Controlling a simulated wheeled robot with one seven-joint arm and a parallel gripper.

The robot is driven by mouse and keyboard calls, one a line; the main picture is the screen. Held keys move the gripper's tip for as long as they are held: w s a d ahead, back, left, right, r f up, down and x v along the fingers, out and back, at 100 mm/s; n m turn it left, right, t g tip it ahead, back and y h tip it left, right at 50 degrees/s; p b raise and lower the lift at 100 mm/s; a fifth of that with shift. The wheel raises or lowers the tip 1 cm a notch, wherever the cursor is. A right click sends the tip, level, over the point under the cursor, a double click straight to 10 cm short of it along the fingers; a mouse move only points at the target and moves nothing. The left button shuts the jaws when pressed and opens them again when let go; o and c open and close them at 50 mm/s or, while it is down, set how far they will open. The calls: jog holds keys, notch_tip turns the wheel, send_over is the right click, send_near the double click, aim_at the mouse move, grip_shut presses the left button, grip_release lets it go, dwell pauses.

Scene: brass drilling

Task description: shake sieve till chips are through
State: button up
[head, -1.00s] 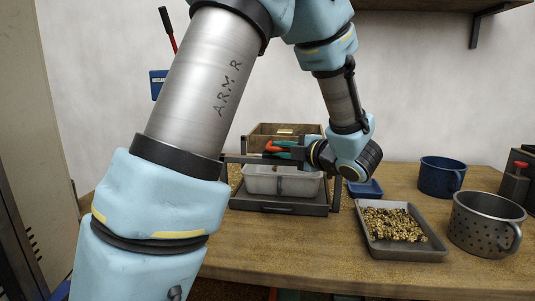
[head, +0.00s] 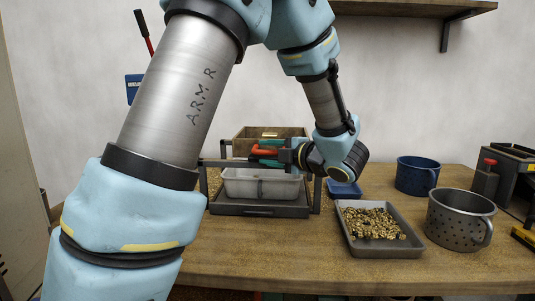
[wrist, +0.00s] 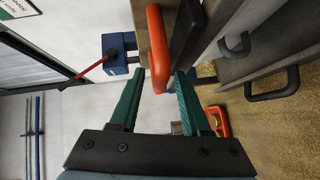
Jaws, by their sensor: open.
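A pale grey bin (head: 262,186) stands in a dark metal frame (head: 317,197) on the bench; I cannot tell whether it is the sieve. A red handle (head: 263,149) shows above it, at my gripper (head: 268,153). In the wrist view the green fingers of my gripper (wrist: 159,74) are apart, and the red handle (wrist: 157,50) lies between and just beyond their tips, not clasped. A grey tray (head: 350,240) at the right holds brass chips (head: 372,223). Beside it stands a perforated metal mug (head: 457,222) with a side handle.
A blue mug (head: 416,176) and a small blue dish (head: 344,190) are at the right rear. A machine with a red knob (head: 488,163) is at the far right. The bench front (head: 300,255) is mostly clear.

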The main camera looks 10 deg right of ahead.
jog(key=b+v, duration=0.2)
jog(key=v, duration=0.8)
jog(key=shift+s, duration=0.3)
jog(key=shift+d, duration=0.15)
